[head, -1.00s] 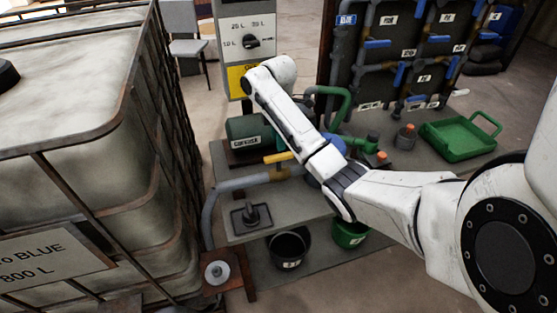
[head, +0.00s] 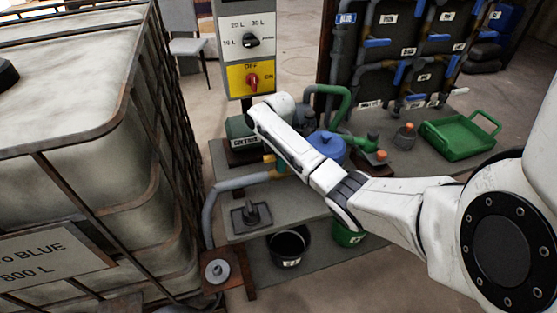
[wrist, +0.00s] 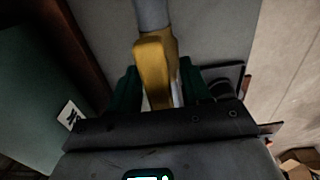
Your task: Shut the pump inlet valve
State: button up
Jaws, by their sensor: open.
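The valve's yellow handle (wrist: 155,72) fills the middle of the wrist view, on a yellow body at the end of a grey pipe (wrist: 152,14). The handle appears roughly in line with that pipe. My gripper (wrist: 158,88) is open, with one dark green finger on each side of the handle; I cannot tell whether either touches it. In the head view only small yellow parts of the valve (head: 281,168) show beside the grey inlet pipe (head: 240,181).
A control panel (head: 247,62) with a black dial and red knob stands behind my wrist. A blue pump part (head: 328,146) and green pipework (head: 345,100) lie right. A caged tank (head: 80,150) fills the left. A green tray (head: 458,140) is farther right.

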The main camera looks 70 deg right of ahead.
grip_shut()
dwell(0.3)
jog(key=m+p, duration=0.2)
jog(key=m, duration=0.1)
jog(key=shift+w+a+r+m+p, duration=0.1)
jog(key=shift+r+m+p, duration=0.05)
jog(key=shift+m+p, duration=0.15)
jog(key=m+p, duration=0.2)
jog(key=m, duration=0.3)
jog(key=m+p, duration=0.1)
jog(key=m, duration=0.4)
jog(key=shift+m, duration=2.1)
